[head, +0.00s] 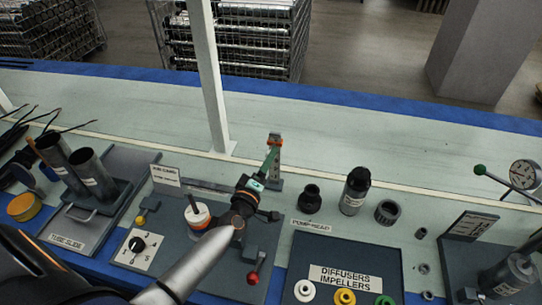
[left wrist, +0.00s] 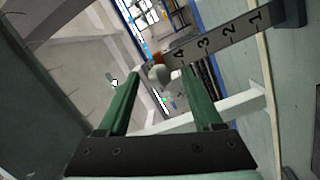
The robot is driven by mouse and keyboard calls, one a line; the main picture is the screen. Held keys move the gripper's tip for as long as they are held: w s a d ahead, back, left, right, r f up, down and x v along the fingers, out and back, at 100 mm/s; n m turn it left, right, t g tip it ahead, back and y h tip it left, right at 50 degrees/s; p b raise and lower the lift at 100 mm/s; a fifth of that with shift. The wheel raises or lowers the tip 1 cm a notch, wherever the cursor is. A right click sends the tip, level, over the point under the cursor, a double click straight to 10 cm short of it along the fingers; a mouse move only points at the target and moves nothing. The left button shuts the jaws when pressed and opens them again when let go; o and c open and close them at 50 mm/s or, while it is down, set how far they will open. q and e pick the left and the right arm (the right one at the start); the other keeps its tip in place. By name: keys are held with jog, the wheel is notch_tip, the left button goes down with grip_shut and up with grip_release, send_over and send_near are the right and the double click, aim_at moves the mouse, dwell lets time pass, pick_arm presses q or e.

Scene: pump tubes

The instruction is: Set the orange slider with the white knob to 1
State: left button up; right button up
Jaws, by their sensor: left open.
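The orange slider (head: 276,143) sits near the top of an upright grey scale post (head: 276,175) at the back of the bench. In the left wrist view the scale (left wrist: 220,39) reads 4, 3, 2, 1, and the orange slider (left wrist: 156,58) is at the 4 end. Its white knob (left wrist: 160,74) points toward the camera. My left gripper (head: 270,158) is in front of the post. Its green fingers are open, one on each side of the knob in the left wrist view; whether they touch it I cannot tell. My right gripper is not in view.
A dial panel (head: 140,248), a white-topped cylinder (head: 197,214) and a red-ball lever (head: 253,278) stand around my left arm. Dark pump parts (head: 354,190) stand to the right of the post. A white column (head: 207,80) rises behind left. The bench behind is clear.

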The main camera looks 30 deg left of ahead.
pick_arm(q)
jog(key=shift+w+a, duration=0.1)
jog(key=shift+w, duration=1.15)
jog(key=shift+c, duration=0.2)
grip_shut()
dwell(0.4)
